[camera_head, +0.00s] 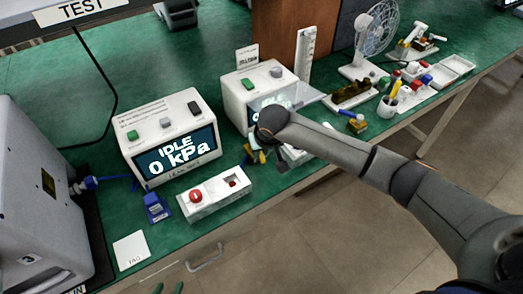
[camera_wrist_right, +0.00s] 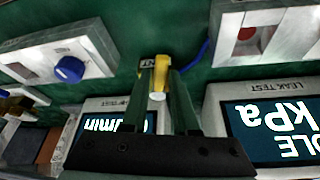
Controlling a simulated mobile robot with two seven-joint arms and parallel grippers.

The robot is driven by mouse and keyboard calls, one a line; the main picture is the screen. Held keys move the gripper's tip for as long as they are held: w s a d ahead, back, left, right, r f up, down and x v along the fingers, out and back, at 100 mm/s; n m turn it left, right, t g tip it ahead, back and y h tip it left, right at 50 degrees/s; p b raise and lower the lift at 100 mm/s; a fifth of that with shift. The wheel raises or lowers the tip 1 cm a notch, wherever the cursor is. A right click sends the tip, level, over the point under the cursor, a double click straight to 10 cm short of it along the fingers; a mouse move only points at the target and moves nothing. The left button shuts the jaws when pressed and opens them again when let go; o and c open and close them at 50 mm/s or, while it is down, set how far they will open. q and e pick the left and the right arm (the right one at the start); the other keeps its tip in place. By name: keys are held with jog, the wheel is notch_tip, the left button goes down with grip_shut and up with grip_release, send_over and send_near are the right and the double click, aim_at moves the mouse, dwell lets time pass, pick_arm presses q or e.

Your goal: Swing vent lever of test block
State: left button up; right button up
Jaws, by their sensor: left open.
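The test block (camera_head: 256,153) is a small piece with a yellow lever, mostly hidden behind my right gripper in the head view. In the right wrist view the yellow vent lever (camera_wrist_right: 160,72) with a pale end lies between the fingertips of my right gripper (camera_wrist_right: 161,72). The fingers stand apart with a narrow gap around the lever; whether either touches it is unclear. My right gripper (camera_head: 280,162) points down there in the head view.
A leak tester (camera_head: 165,137) reading "IDLE 0 kPa" stands to the left, a flow meter (camera_head: 245,100) behind my right gripper. A white box with a red button (camera_head: 215,193) and a blue clip (camera_head: 155,207) lie near the front edge. A blue hose (camera_wrist_right: 197,55) runs beside the lever.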

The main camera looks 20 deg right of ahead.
jog(key=o, duration=0.3)
jog(key=p+v, duration=0.1)
jog(key=v, duration=1.1)
jog(key=shift+r, duration=0.3)
jog(key=shift+c, duration=0.2)
